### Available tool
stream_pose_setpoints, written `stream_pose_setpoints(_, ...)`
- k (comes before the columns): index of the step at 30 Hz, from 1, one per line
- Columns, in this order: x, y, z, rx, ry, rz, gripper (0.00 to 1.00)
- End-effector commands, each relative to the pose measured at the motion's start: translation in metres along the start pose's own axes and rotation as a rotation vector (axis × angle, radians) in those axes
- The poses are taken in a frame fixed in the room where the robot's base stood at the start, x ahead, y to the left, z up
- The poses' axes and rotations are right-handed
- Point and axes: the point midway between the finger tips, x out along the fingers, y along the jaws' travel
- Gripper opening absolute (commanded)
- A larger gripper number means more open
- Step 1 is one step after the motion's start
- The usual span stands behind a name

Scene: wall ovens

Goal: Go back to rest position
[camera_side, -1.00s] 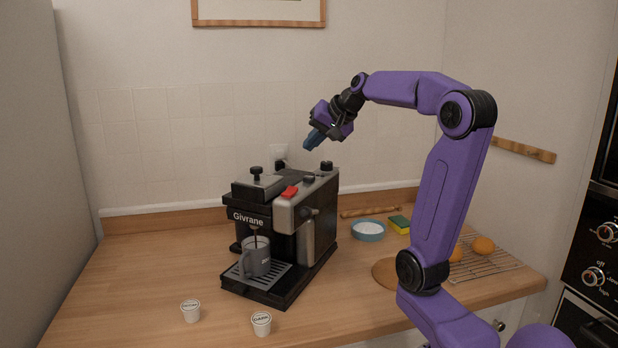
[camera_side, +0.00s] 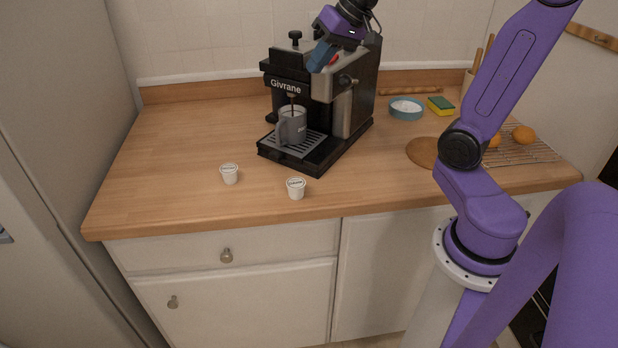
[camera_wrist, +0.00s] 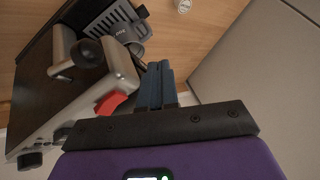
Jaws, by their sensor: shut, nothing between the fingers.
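My gripper (camera_side: 320,56) is shut with nothing between its blue fingers. In the side view it is at the upper middle, in front of the upper part of the coffee machine (camera_side: 350,100) and hiding part of its top. In the wrist view the shut fingers (camera_wrist: 158,84) point away from me, beside the machine's red lever (camera_wrist: 110,103). I cannot tell the exact gap between them. A grey mug (camera_side: 292,126) stands on the machine's drip tray (camera_side: 309,146), with a dark stream running down into it from the spout.
Two white pods (camera_side: 229,173) (camera_side: 296,188) stand on the wooden counter (camera_side: 170,150) in front of the machine. To its right are a blue bowl (camera_side: 406,109), a sponge (camera_side: 440,105), a round board (camera_side: 424,152) and oranges (camera_side: 523,134) on a rack. The counter's left is clear.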

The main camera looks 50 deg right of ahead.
Motion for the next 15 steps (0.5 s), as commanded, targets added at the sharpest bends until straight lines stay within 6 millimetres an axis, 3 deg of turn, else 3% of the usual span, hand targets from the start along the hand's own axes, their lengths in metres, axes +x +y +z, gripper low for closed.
stream_pose_setpoints(6, 0.019, -0.037, 0.068, -0.270, -0.150, -0.034, 0.00)
stream_pose_setpoints(15, 0.026, -0.059, 0.166, -0.668, -0.325, -0.067, 0.00)
